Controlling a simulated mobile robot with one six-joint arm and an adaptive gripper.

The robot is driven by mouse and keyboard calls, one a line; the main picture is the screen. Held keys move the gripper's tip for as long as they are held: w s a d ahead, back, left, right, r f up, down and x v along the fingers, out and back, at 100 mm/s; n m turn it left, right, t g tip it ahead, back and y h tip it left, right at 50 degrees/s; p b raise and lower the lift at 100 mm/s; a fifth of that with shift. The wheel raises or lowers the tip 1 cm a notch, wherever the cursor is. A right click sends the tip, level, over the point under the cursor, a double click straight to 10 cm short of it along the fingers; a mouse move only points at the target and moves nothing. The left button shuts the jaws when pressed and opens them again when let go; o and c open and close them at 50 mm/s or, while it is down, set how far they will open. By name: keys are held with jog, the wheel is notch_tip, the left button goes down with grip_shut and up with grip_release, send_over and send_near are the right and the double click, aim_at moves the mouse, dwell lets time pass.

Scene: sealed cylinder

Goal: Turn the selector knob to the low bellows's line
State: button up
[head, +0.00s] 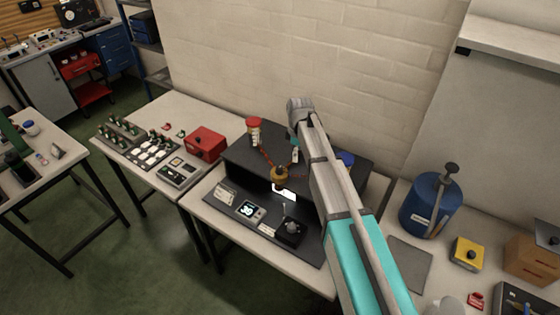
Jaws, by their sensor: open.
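A brass-coloured knob (280,174) sits at the middle of a dark stepped stand (238,157), with reddish lines running from it. One line leads up to a bellows with a red top (254,130) at the back left of the stand. A blue-topped part (346,159) shows at the right, partly behind my arm. Which bellows is low cannot be told. My arm reaches across the stand from the lower right; my gripper cannot be made out.
On the stand's lower step are a small display (249,210), a black box with a grey knob (291,233) and labels. A red box (206,144) stands on the left table. A blue canister (430,205) and a yellow box (467,253) stand at right. A wall rises behind.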

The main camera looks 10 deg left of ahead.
aim_at(279, 168)
jog(key=w+a+r+n+p, duration=0.1)
jog(key=w+a+r+n, duration=0.1)
jog(key=a, duration=0.5)
jog(key=shift+a+n, duration=0.15)
jog(key=shift+n, duration=0.45)
jog(key=shift+f, duration=0.1)
notch_tip(279, 168, down, 14)
jog(key=b, duration=1.3)
jog(key=shift+r+b, duration=0.25)
jog(key=shift+b, duration=0.05)
grip_shut()
jog(key=shift+s, duration=0.1)
